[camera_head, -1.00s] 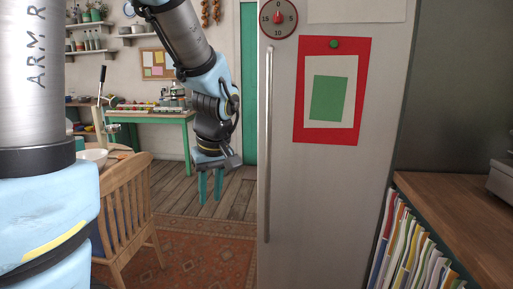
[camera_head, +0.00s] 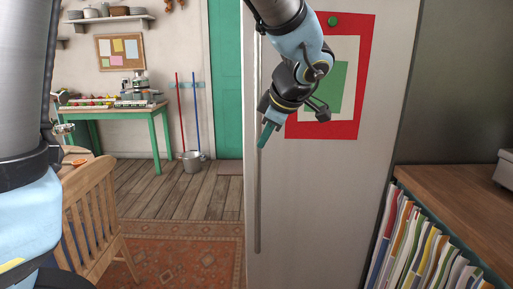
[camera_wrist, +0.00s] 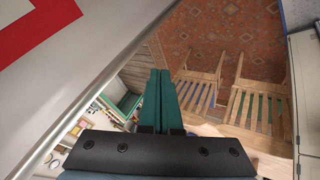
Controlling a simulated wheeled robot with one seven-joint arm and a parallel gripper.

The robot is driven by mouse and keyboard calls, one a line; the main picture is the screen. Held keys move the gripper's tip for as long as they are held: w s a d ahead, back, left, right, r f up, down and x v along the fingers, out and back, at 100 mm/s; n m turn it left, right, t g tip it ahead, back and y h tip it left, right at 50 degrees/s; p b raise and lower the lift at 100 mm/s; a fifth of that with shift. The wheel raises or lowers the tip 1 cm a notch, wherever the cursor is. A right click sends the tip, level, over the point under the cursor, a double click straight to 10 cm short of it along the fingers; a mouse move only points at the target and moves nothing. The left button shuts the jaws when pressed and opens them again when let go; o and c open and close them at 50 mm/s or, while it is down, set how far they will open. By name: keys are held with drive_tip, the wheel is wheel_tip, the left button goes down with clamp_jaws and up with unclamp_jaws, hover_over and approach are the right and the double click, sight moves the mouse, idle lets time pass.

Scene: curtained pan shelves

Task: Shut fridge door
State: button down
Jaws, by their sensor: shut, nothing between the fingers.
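The fridge door (camera_head: 310,215) is a tall pale grey panel filling the middle right of the head view. A long vertical bar handle (camera_head: 257,200) runs near its left edge. I cannot tell from here whether the door is ajar. My gripper (camera_head: 266,138) appears in front of the door's left edge and overlaps the upper part of the handle. Its teal fingers (camera_wrist: 160,90) lie together, shut and empty. In the wrist view the door (camera_wrist: 60,75) fills the upper left, and its diagonal edge passes left of my fingers. Contact with the handle is unclear.
A red-bordered paper (camera_head: 367,60) hangs on the door. A wooden counter (camera_head: 460,210) with files below stands at right. A wooden chair (camera_head: 90,215) is at left on a patterned rug (camera_head: 190,260). Open floor (camera_head: 150,185) lies left of the fridge.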

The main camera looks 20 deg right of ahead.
sight(258, 149)
drive_tip(key=w+f+p, duration=0.1)
drive_tip(key=w+f, duration=0.1)
drive_tip(key=w+d+f+p, duration=0.1)
drive_tip(key=w+p, duration=0.1)
drive_tip(key=w+f+p, duration=0.1)
drive_tip(key=w+f, duration=0.1)
drive_tip(key=w, duration=0.1)
drive_tip(key=shift+d+f, duration=0.2)
drive_tip(key=shift+f, duration=0.15)
drive_tip(key=shift+w+d+f+p, duration=0.2)
drive_tip(key=shift+w+d+p, duration=0.15)
drive_tip(key=shift+w, duration=0.05)
drive_tip(key=shift+w, duration=0.15)
